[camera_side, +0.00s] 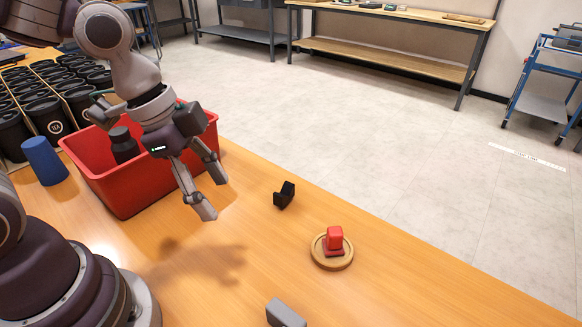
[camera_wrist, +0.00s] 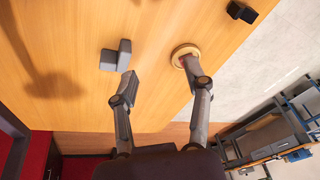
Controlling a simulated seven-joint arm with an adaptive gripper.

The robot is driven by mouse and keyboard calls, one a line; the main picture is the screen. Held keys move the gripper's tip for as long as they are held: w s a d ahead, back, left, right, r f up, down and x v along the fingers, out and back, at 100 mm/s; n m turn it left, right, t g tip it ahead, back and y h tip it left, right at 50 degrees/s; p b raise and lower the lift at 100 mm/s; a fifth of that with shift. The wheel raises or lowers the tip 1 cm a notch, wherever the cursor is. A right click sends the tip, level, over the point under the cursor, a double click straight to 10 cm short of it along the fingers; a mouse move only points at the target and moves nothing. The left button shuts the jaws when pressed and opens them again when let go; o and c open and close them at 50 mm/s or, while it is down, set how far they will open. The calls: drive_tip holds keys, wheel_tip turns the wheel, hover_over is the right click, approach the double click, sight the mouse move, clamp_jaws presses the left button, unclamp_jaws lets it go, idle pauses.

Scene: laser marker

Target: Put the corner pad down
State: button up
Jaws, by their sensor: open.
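A red L-shaped corner pad (camera_side: 334,238) sits on a round wooden dish (camera_side: 318,256). A black L-shaped pad (camera_side: 284,196) lies on the table beyond the dish, and a grey one (camera_side: 285,313) lies at the near edge of the side view. My gripper (camera_side: 212,197) is open and empty, above the table to the left of the dish. In the wrist view the grey pad (camera_wrist: 116,56) is at left and the black pad (camera_wrist: 241,11) at top right. A finger of my gripper (camera_wrist: 160,68) hides most of the red pad there; the dish's rim (camera_wrist: 179,49) shows.
A red bin (camera_side: 100,185) with a dark bottle (camera_side: 123,146) in it stands behind my gripper. A blue cup (camera_side: 44,160) and rows of black-lidded containers (camera_side: 45,112) are at left. The table (camera_side: 400,285) is bare right of the dish.

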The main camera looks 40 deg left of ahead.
drive_tip(key=s+a+r+n+t+y, duration=0.2)
drive_tip(key=a+n, duration=0.4)
drive_tip(key=n, duration=0.4)
wheel_tip(320, 180, up, 2)
drive_tip(key=shift+s+a+r+n+t, duration=0.15)
drive_tip(key=shift+s+r+n+t, duration=0.1)
drive_tip(key=shift+n+t, duration=0.2)
